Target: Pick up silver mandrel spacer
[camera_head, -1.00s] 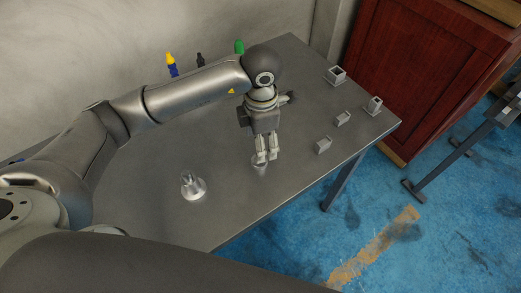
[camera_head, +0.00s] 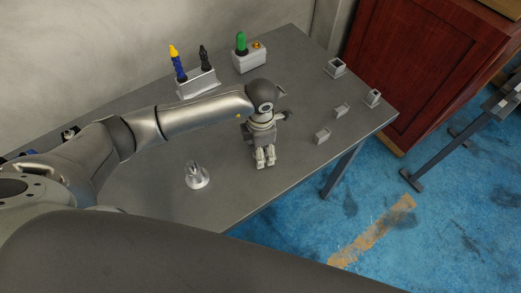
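My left gripper (camera_head: 264,160) points down at the tabletop near the front edge of the grey table (camera_head: 235,197). Its two fingertips sit close together, low over the table. A small silver piece, likely the mandrel spacer, showed under these fingertips a second ago. It is now hidden by or between the fingers, and I cannot tell whether they grip it. A silver flanged mandrel (camera_head: 197,178) stands upright to the left of the gripper, apart from it. My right gripper is not in view.
Behind my arm stand a grey holder (camera_head: 198,84) with a blue-yellow and a black tool, and a box (camera_head: 249,61) with a green knob. Several small square grey holders, one of them (camera_head: 322,136) nearest the gripper, stand to the right. The front left tabletop is clear.

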